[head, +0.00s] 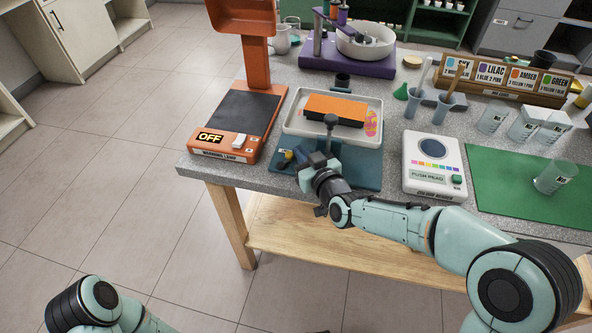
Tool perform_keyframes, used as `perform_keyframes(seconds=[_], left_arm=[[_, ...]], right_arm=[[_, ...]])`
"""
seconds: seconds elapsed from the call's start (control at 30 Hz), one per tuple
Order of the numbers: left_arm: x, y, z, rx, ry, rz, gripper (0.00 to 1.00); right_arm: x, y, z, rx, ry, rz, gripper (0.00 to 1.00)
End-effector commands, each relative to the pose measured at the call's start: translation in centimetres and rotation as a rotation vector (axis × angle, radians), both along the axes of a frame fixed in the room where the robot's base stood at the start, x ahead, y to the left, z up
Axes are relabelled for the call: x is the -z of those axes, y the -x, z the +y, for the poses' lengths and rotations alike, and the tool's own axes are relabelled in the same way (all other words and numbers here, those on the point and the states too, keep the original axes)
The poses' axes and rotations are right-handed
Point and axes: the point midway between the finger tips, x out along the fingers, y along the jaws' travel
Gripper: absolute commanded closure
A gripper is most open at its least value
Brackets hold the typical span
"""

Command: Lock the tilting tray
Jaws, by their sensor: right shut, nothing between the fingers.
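The tilting tray (292,123) is a white, rimmed tray on a teal base (367,172) near the table's front edge. An orange block (345,105) with a dark lower part lies in it, beside a pink and yellow patch. A dark round-topped lever (331,119) stands upright at the tray's front. A small yellow part (288,155) shows at the left of the base. My right gripper (312,160) is shut and empty at the front of the base, just below the lever; I cannot tell whether it touches it. Of my left arm, only links show at bottom left.
An orange warming lamp (240,120) reading OFF stands left of the tray. A white colour reader (432,165) stands right. Beakers (493,117), a green mat (510,190) and a wooden rack (490,80) are farther right. A purple mixer (350,55) stands behind.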

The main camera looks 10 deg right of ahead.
Motion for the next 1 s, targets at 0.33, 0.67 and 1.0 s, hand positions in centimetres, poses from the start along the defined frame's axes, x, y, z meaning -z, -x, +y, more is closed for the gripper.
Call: perform_keyframes(seconds=[0.33,0.67,1.0], left_arm=[[0.0,0.0,0.0,0.0,0.0,0.001,0.48],[0.0,0.0,0.0,0.0,0.0,0.001,0.48],[-0.2,0.2,-0.1,0.003,0.002,0.005,0.48]], right_arm=[[0.0,0.0,0.0,0.0,0.0,0.0,1.0],[0.0,0.0,0.0,0.0,0.0,0.0,1.0],[-0.5,1.8,-0.6,0.001,0.002,-0.001,1.0]])
